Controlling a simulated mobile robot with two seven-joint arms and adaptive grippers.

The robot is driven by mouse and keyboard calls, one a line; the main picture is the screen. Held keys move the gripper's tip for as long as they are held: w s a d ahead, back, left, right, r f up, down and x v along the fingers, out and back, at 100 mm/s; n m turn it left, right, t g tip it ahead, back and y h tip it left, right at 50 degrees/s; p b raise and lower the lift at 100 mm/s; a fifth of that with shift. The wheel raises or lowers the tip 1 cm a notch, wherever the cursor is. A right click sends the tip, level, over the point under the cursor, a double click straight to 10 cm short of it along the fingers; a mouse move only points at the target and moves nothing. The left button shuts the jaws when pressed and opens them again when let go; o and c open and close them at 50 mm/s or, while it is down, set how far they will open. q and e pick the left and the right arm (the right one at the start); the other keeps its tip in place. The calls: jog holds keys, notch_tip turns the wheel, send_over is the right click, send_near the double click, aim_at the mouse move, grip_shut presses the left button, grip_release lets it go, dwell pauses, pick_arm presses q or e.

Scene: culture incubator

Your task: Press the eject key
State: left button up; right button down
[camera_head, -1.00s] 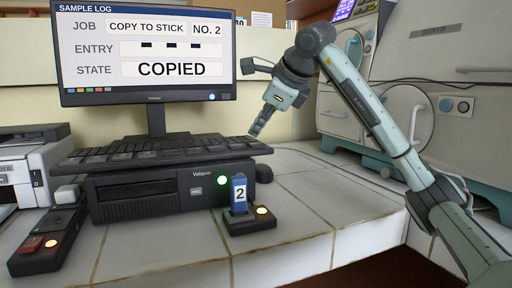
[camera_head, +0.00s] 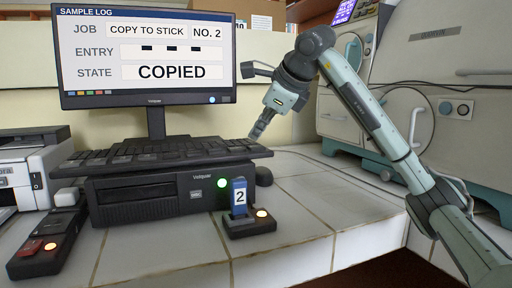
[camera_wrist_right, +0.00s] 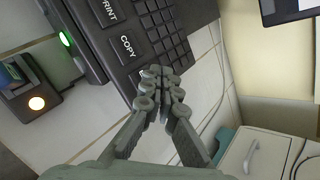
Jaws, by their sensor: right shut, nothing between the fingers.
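The black keyboard (camera_head: 120,151) lies on top of the black computer unit (camera_head: 160,193). In the right wrist view, large keys marked PRINT (camera_wrist_right: 106,10) and COPY (camera_wrist_right: 128,46) show on it. I cannot read a key marked eject in either view. My right gripper (camera_head: 254,134) is shut and empty, pointing down at the keyboard's right end. In the right wrist view, its fingertips (camera_wrist_right: 158,76) overlap the keyboard's edge close to the COPY key and hide what lies behind them. I cannot tell whether they touch it. My left gripper is not in view.
The monitor (camera_head: 150,55) reads COPIED, copy to stick, No. 2. A blue stick labelled 2 (camera_head: 239,197) stands upright in a dock (camera_head: 250,224) with an orange light. A green light (camera_head: 222,183) glows on the unit.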

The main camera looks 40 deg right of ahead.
jog(key=shift+f, duration=0.15)
dwell(0.4)
jog(key=shift+f, duration=0.3)
jog(key=shift+f+b, duration=0.3)
jog(key=shift+f, duration=0.05)
dwell(0.8)
jog(key=shift+r, duration=0.1)
jog(key=shift+r+p, duration=0.7)
jog(key=shift+p, duration=0.2)
